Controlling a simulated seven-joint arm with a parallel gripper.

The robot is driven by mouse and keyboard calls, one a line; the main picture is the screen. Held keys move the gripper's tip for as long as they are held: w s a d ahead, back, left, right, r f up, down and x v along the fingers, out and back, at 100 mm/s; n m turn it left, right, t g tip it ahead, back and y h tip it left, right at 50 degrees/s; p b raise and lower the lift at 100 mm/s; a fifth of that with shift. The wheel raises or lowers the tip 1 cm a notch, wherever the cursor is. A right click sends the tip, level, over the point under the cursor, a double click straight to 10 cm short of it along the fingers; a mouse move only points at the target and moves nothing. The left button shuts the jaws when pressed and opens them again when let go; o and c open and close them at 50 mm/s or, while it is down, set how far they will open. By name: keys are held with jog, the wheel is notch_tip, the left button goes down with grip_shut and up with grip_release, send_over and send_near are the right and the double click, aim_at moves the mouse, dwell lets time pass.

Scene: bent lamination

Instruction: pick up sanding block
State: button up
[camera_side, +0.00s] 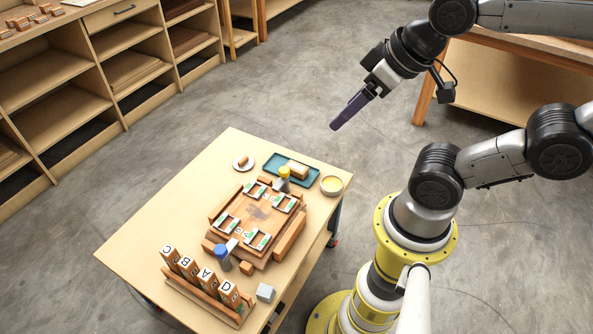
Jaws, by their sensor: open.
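My gripper (344,116) has dark purple fingers. It hangs high at upper right, past the table's far right corner, with nothing visible between the fingers; the gap between them is hard to see from this side. A cream block (296,170) lies in a teal tray (273,168) at the table's far end. I cannot tell for certain which is the sanding block. My gripper is well apart from both.
A wooden fixture (257,213) with several white-and-green pieces fills the table's middle. A blue-capped bottle (222,256) and lettered rack (207,293) are near. The left tabletop is clear.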

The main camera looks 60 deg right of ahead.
jog(key=w+d+r+t+h, duration=0.2)
jog(key=w+d+r, duration=0.15)
jog(key=w, duration=0.55)
jog(key=w+d+r+t+h, duration=0.1)
jog(key=w+d+r+t, duration=0.2)
jog(key=w, duration=0.5)
jog(key=w+d+f+n+g, duration=0.1)
jog(key=w+d+f, duration=0.4)
jog(key=w, duration=0.2)
jog(key=w+d+f+n, duration=0.1)
jog(key=w+d+f, duration=0.35)
jog(key=w, duration=0.25)
jog(key=m+g+y, duration=0.2)
jog(key=g+y, duration=0.1)
jog(key=g, duration=0.3)
send_near(298, 167)
jog(key=x, duration=0.5)
jog(key=shift+w+a+r, duration=0.1)
jog(key=shift+w, duration=0.05)
jog(key=shift+s+x, duration=0.2)
jog(key=shift+x, duration=2.3)
